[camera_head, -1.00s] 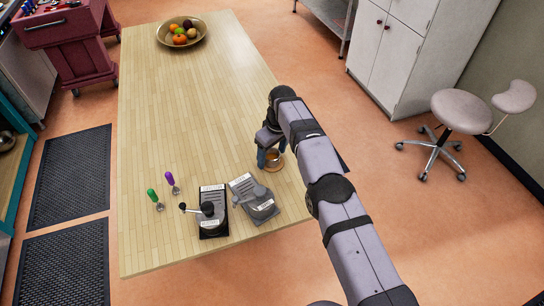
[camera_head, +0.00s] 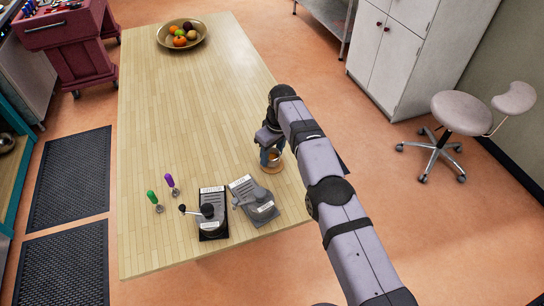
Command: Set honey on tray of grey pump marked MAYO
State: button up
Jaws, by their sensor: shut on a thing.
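My gripper (camera_head: 271,157) is at the right edge of the wooden table (camera_head: 180,110), shut on a small amber honey container (camera_head: 273,155). The fingers partly cover the honey. A round tan rim (camera_head: 272,168) shows just below it. I cannot tell how far apart the two are. The grey pump (camera_head: 253,199) stands on its tray near the table's front right, just below and left of my gripper in the picture. Its label is too small to read. A black pump (camera_head: 211,213) with a dark handle stands to its left.
A green-handled tool (camera_head: 153,199) and a purple-handled tool (camera_head: 171,184) stand left of the pumps. A bowl of fruit (camera_head: 182,36) is at the far end. The middle of the table is clear.

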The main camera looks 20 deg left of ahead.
notch_tip(320, 180, up, 9)
jog(key=p, duration=0.7)
jog(key=shift+p, duration=0.35)
jog(key=shift+s+a, duration=0.1)
jog(key=n+b, duration=0.3)
jog(key=b, duration=0.8)
send_over(246, 191)
jog(key=shift+d+f+p, duration=0.2)
jog(key=shift+f+p, duration=0.65)
jog(key=shift+f, duration=1.35)
jog(key=shift+d+f+p, duration=0.15)
jog(key=shift+f+p, duration=0.7)
jog(key=shift+f, duration=1.7)
